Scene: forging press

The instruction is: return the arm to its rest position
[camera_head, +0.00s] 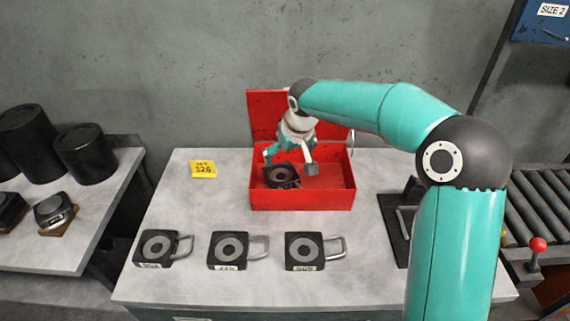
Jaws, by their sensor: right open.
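My right arm reaches in from the right and bends over the table. My right gripper (290,163) points down into the open red box (302,199). Its fingers are spread apart. A dark block with a round centre (277,178) lies tilted in the left part of the box, just below the fingers. Whether a finger touches it I cannot tell. The box lid (265,110) stands up at the back, partly hidden by my arm. My left gripper is not in view.
Three dark blocks with handles (234,250) stand in a row along the table's front. A yellow card marked 326 (203,169) stands at the table's left. A dark plate (393,222) lies right of the box. A roller conveyor (540,212) is at the far right.

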